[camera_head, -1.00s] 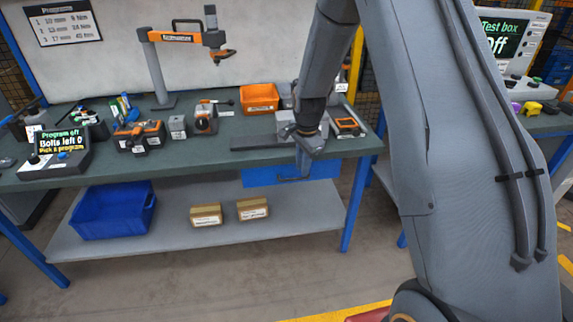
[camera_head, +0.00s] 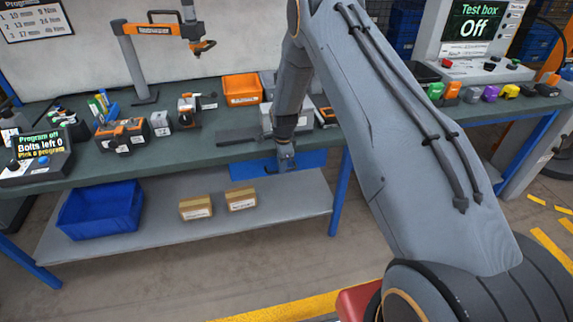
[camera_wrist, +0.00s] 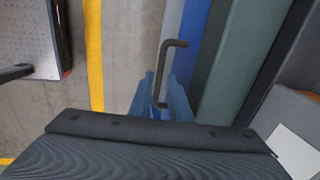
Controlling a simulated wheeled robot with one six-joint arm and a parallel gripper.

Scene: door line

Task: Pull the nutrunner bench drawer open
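The blue drawer (camera_head: 308,160) hangs under the right part of the green bench and looks shut. In the wrist view its blue front (camera_wrist: 196,45) runs beside the bench edge, and its dark bar handle (camera_wrist: 168,65) stands out to the left. My gripper (camera_head: 285,160) is at the drawer front in the head view and covers part of it and of the handle. In the wrist view, two blue finger-like shapes (camera_wrist: 163,98) lie either side of the handle's near end, with a gap between them. I cannot tell whether they touch the handle.
The bench top (camera_head: 210,150) holds nutrunners, an orange bin (camera_head: 242,89) and a program display (camera_head: 38,155). The lower shelf (camera_head: 270,213) carries a blue crate (camera_head: 100,209) and two cartons. The floor in front is clear, with a yellow line (camera_head: 285,307).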

